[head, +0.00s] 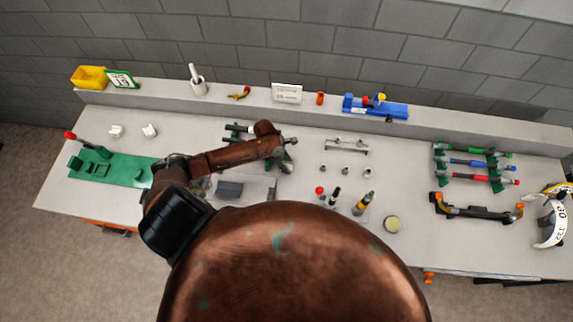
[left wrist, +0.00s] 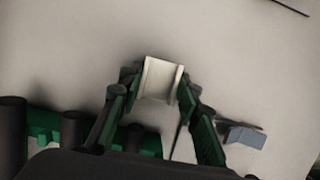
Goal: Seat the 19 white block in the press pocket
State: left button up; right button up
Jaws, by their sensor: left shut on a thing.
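My left gripper (head: 286,164) is over the middle of the bench in the head view. In the left wrist view its green-padded fingers (left wrist: 160,88) are closed on both sides of a white block (left wrist: 162,79) with raised side edges. No number is legible on it. The held block cannot be made out in the head view. Two other white blocks (head: 117,131) (head: 150,130) lie apart at the left of the bench. A green fixture with a red knob (head: 69,134) stands at the far left; I cannot tell whether it holds the press pocket. My right gripper is out of view.
A grey block (head: 229,189) lies on a pale plate below my arm. Small metal pieces (head: 345,170) and upright tools (head: 362,204) stand to the right. Green-ended racks (head: 475,165) are farther right. A raised shelf (head: 240,100) runs along the back.

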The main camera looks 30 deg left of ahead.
pick_arm(q)
jog(key=shift+f, duration=0.1)
jog(key=o, duration=1.2)
